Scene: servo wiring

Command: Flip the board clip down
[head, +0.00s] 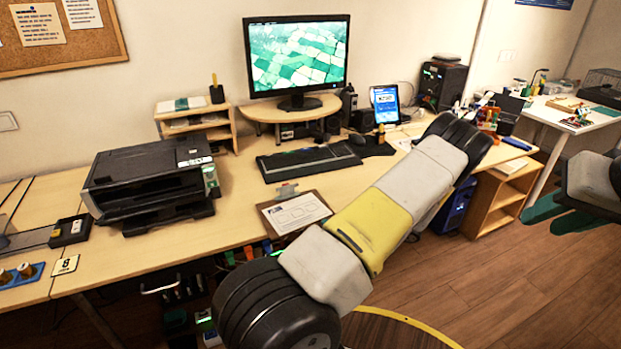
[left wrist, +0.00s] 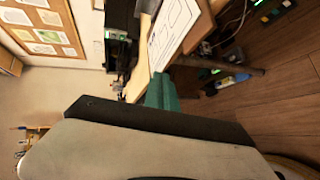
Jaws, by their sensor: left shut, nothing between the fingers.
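A brown clipboard with a white printed sheet (head: 294,212) lies near the front edge of the desk, left of my arm in the head view. Its grey clip (head: 286,190) is at the board's far edge; I cannot tell whether it is raised or flat. The sheet also shows at the top of the left wrist view (left wrist: 175,27). My left gripper (left wrist: 160,82) shows there with its green fingers together and empty, in front of the sheet's edge. I cannot make out its fingers in the head view. My right gripper (head: 541,222) is at the right edge, fingers apart, empty, far from the clipboard.
A keyboard (head: 308,161) lies behind the clipboard, below the monitor (head: 297,55). A printer (head: 152,180) stands to the left. A tablet (head: 385,104) stands to the right. The desk between printer and clipboard is clear.

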